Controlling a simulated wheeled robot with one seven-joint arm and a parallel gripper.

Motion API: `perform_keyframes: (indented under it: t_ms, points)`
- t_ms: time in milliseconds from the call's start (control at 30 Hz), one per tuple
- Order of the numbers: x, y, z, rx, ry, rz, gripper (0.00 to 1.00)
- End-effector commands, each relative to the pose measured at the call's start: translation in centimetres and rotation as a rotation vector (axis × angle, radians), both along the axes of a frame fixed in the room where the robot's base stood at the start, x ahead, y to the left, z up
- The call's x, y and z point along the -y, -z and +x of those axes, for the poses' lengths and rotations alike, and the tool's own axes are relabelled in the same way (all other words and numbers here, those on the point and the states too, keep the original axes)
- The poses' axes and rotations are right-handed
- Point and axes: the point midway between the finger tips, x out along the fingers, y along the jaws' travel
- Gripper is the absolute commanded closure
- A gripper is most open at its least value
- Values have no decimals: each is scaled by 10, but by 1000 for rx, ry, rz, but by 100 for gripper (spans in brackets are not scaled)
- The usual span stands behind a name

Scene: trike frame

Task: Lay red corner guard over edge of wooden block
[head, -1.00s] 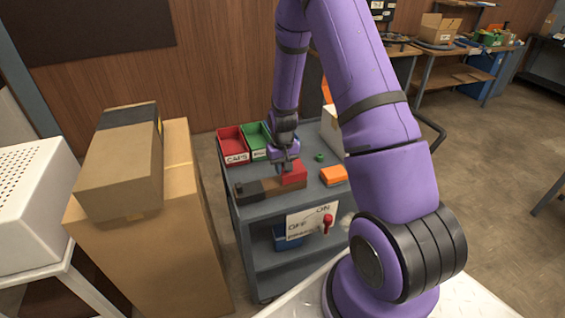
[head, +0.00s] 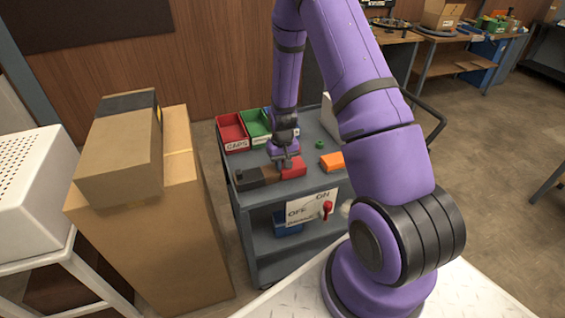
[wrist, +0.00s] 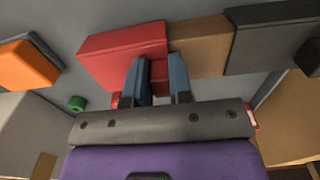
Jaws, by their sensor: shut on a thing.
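The wooden block (head: 270,175) lies on top of the grey cart, with a dark piece (head: 247,179) at its left end. The red corner guard (head: 293,167) is at the block's right end, on or very close to it; contact is hard to tell. In the wrist view the red guard (wrist: 115,50) covers one end of the brown wood (wrist: 203,45), with the dark piece (wrist: 272,38) at the other end. My gripper (head: 284,164) is shut on the guard; in the wrist view a red part shows between its fingers (wrist: 160,82).
A red bin (head: 234,131) labelled CAPS and a green bin (head: 256,125) stand at the back of the cart. An orange block (head: 331,162) and a small green piece (head: 319,145) lie to the right. Stacked cardboard boxes (head: 130,150) stand left of the cart.

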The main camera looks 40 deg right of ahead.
Motion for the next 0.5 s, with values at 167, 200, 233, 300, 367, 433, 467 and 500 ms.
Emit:
perform_keyframes:
  t_ms: [167,200,233,300,367,433,467,500]
  points:
    - [0,0,0,0,0,0,59]
    - [0,0,0,0,0,0,50]
    - [0,0,0,0,0,0,50]
    - [0,0,0,0,0,0,50]
    - [0,0,0,0,0,0,50]
    - [0,0,0,0,0,0,50]
    - [0,0,0,0,0,0,50]
    - [0,-1,0,0,0,0,50]
